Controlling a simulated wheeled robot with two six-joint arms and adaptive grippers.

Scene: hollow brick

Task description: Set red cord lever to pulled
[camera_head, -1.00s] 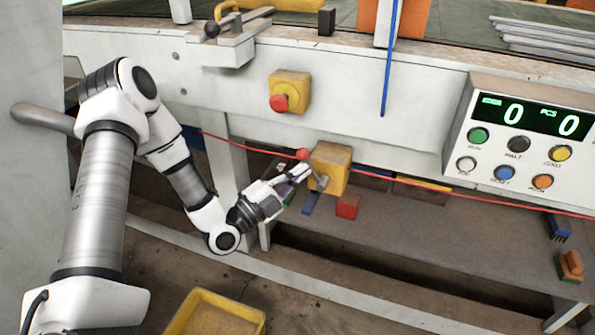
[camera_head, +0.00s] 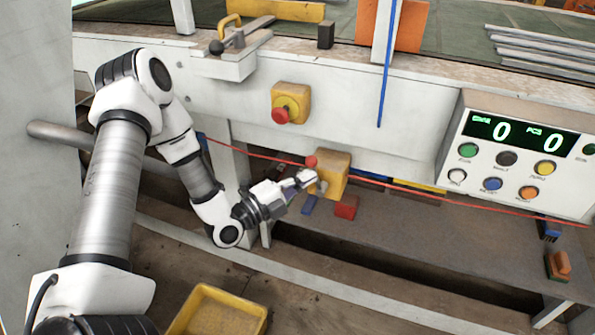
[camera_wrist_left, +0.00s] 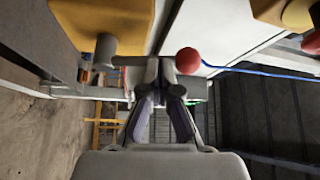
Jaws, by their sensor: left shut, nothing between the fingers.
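The red cord (camera_head: 258,154) runs along the front of the bench to a yellow box (camera_head: 336,172). A grey lever with a red ball knob (camera_head: 311,161) is on the box's left side. In the left wrist view the red ball (camera_wrist_left: 187,60) is just beyond the fingertips, with the yellow box (camera_wrist_left: 120,22) at upper left. My left gripper (camera_head: 309,178) is shut and empty, close below the knob and in front of the lever. I cannot tell whether it touches the lever. My right gripper is not in view.
A red button on a yellow housing (camera_head: 291,103) is above the cord. A button panel (camera_head: 512,155) is at right. A blue cord (camera_head: 385,75) hangs above. Red (camera_head: 346,207) and blue (camera_head: 309,205) blocks lie below the lever. A yellow bin (camera_head: 218,311) stands on the floor.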

